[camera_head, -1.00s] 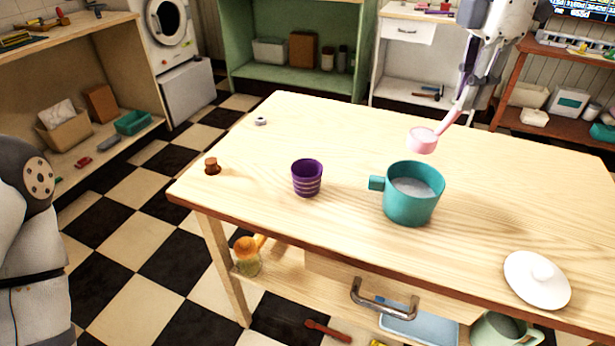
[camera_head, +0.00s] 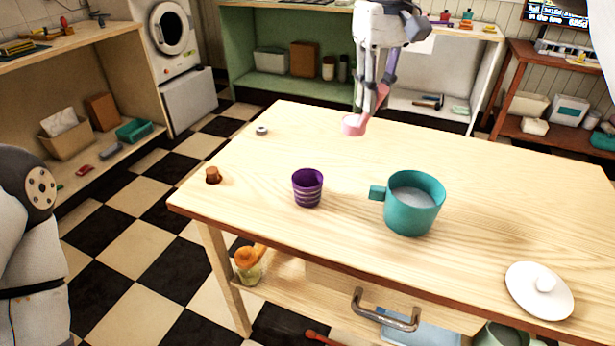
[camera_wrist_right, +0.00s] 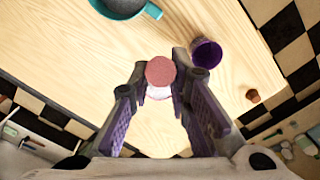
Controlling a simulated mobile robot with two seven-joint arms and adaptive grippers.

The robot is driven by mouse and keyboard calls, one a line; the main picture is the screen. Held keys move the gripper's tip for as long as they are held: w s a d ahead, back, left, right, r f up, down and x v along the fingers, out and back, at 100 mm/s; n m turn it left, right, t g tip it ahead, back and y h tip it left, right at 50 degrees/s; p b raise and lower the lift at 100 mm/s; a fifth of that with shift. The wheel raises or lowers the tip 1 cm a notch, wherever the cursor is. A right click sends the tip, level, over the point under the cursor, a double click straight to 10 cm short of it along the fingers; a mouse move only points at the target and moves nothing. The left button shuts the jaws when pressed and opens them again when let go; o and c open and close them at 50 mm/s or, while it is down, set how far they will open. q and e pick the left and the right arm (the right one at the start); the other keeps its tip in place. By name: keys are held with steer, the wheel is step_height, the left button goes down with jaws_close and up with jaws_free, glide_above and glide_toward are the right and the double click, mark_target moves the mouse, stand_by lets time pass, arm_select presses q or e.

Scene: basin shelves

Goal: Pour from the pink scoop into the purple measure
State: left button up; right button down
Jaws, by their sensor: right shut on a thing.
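The pink scoop (camera_head: 353,125) is held above the far part of the table. My right gripper (camera_head: 370,101) is shut on its handle; the scoop also shows between the fingers in the right wrist view (camera_wrist_right: 160,74). The teal pot (camera_head: 411,207) stands right of the measure and holds pale material. My left gripper is not in view.
A white lid (camera_head: 539,292) lies at the table's front right. A small brown cork-like piece (camera_head: 213,175) is near the left edge, and a small grey ring (camera_head: 262,130) is at the far left. The table (camera_head: 290,140) between measure and scoop is clear.

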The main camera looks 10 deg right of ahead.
steer(key=a+f+m, duration=0.2)
steer(key=a+m, duration=0.3)
steer(key=a, duration=0.4)
steer(key=a+f+m, duration=0.2)
steer(key=a+m, duration=0.4)
steer(key=a, duration=0.3)
steer(key=shift+s+f+m, duration=0.3)
steer(key=shift+f, duration=0.05)
steer(key=shift+s+d+r+t+y, duration=0.15)
steer(key=shift+d+r+y, duration=0.1)
steer(key=shift+d+y, duration=0.25)
steer(key=shift+s+d+r+t+y, duration=0.1)
steer(key=shift+d+r+t+y, duration=0.1)
steer(key=shift+d+y, duration=0.3)
stand_by(1.3)
steer(key=shift+s+d+r+t+y, duration=0.15)
steer(key=shift+d+t+y, duration=0.05)
steer(key=shift+d+y, duration=0.4)
steer(key=shift+s+d+r+t+y, duration=0.1)
steer(key=shift+s+d+t+y, duration=0.05)
steer(key=shift+d+y, duration=0.45)
stand_by(2.3)
